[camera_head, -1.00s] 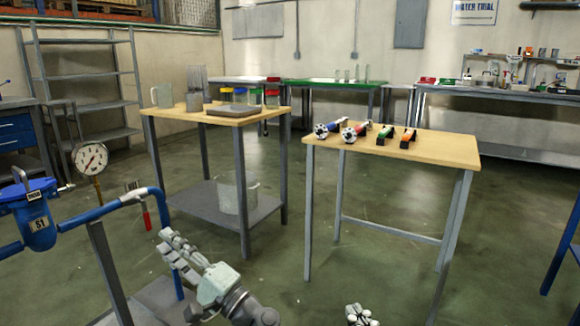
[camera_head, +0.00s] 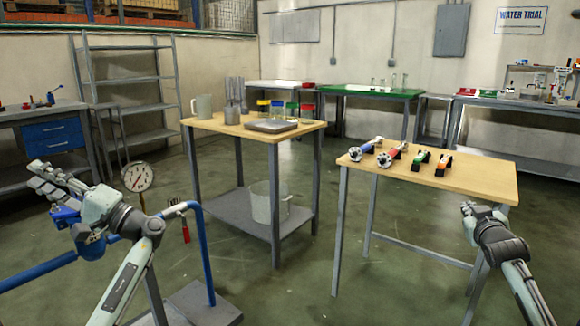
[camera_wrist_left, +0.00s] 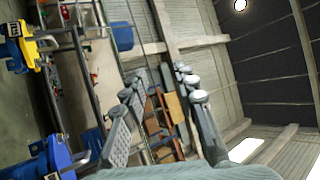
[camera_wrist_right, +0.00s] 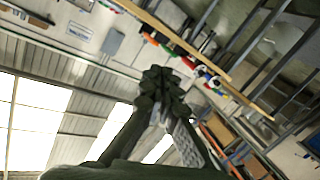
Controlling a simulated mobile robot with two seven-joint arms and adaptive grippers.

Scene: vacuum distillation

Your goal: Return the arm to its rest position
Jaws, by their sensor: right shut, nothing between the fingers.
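My left gripper (camera_head: 58,182) is raised at the left of the head view, in front of the blue pipe rig. In the left wrist view its two fingers (camera_wrist_left: 160,80) stand apart with nothing between them. My right gripper (camera_head: 468,210) is at the right of the head view, beside the right end of the front wooden table (camera_head: 455,182). In the right wrist view its fingers (camera_wrist_right: 160,80) come together at the tips and hold nothing. Neither gripper touches a table object.
The rig has a pressure gauge (camera_head: 138,177), a blue pipe (camera_head: 205,255) and a red-handled valve (camera_head: 185,232). Several tools lie on the front table. A second table (camera_head: 215,125) holds a beaker, jars and a grey plate. Open floor (camera_head: 285,300) lies between the arms.

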